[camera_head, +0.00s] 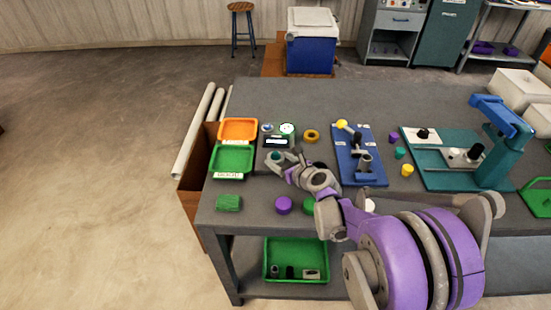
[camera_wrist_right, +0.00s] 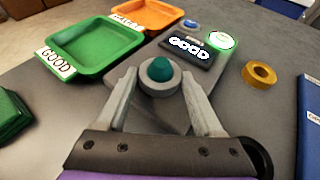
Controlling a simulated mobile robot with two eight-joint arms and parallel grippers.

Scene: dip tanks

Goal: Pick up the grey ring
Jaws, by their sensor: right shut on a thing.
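The grey ring (camera_wrist_right: 147,88) sits between the fingertips of my right gripper (camera_wrist_right: 160,84) in the right wrist view. A teal rounded tip (camera_wrist_right: 160,69) shows in the middle of the ring. The fingers touch the ring from both sides and are shut on it. In the head view my right gripper (camera_head: 277,158) is just in front of the gauge station (camera_head: 273,141), whose display reads GOOD in the wrist view. I cannot tell whether the ring is lifted clear of what is under it. My left gripper is not in view.
A green tray (camera_head: 232,160) labelled GOOD and an orange tray (camera_head: 238,129) stand left of the gripper. A brass-coloured ring (camera_head: 311,136) lies to the right, beside a blue fixture (camera_head: 359,174). A purple cylinder (camera_head: 283,205) stands near the front edge. The table's back is clear.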

